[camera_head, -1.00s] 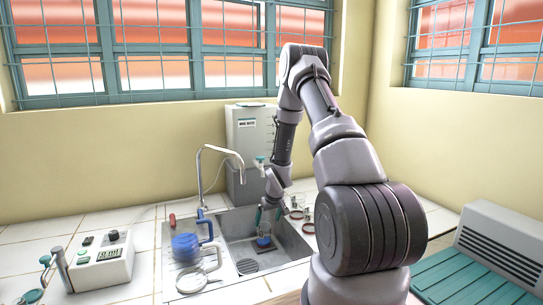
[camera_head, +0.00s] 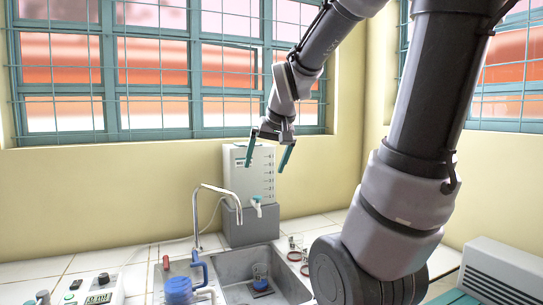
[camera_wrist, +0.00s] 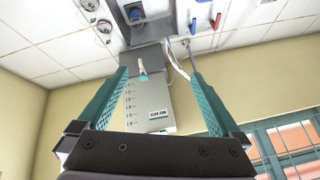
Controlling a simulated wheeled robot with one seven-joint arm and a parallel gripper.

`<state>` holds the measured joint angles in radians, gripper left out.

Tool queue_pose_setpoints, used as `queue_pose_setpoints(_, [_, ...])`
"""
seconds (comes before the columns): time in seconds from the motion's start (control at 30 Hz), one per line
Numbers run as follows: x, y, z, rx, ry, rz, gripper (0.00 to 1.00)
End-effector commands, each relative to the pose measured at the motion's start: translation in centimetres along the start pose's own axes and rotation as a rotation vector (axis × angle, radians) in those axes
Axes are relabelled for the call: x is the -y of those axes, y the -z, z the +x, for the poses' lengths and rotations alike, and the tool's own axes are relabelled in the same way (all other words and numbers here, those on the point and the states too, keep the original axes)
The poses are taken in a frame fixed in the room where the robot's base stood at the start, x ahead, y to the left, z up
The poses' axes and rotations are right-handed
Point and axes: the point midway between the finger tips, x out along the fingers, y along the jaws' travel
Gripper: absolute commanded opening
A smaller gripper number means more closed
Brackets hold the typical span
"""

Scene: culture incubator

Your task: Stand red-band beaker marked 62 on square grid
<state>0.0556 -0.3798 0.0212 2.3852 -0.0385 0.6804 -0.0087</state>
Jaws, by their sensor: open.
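A small clear beaker with blue in it (camera_head: 261,271) stands upright in the sink, on or just over a dark square patch (camera_head: 262,289) that looks like the grid. It also shows in the wrist view (camera_wrist: 135,13). Its band and number are too small to read. My gripper (camera_head: 265,160) is open and empty, raised well above the sink in front of the grey-white water tank (camera_head: 248,175). In the wrist view its two teal fingers (camera_wrist: 158,75) stand wide apart with nothing between them.
The tap (camera_head: 215,190) arches over the left of the sink (camera_head: 231,264). A meter box (camera_head: 97,290) is further left. The air around my gripper is clear.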

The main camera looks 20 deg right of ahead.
Motion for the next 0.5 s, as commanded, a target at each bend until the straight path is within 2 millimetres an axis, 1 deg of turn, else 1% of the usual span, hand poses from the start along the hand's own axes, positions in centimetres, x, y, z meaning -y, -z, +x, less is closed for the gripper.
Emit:
queue_pose_setpoints(0.03, [0.3, -1.4, -2.2, -0.015, 0.023, 0.016, 1.0])
queue_pose_setpoints(0.1, [0.6, -3.3, -4.3, -0.019, 0.052, 0.042, 1.0])
queue_pose_setpoints(0.2, [1.0, -5.7, -6.6, -0.021, 0.09, 0.07, 1.0])
queue_pose_setpoints(0.33, [1.1, -7.7, -8.3, -0.02, 0.122, 0.092, 1.0])
queue_pose_setpoints(0.4, [1.2, -8.3, -8.7, -0.019, 0.13, 0.097, 1.0])
queue_pose_setpoints(0.5, [1.2, -8.6, -8.8, -0.016, 0.134, 0.1, 1.0])
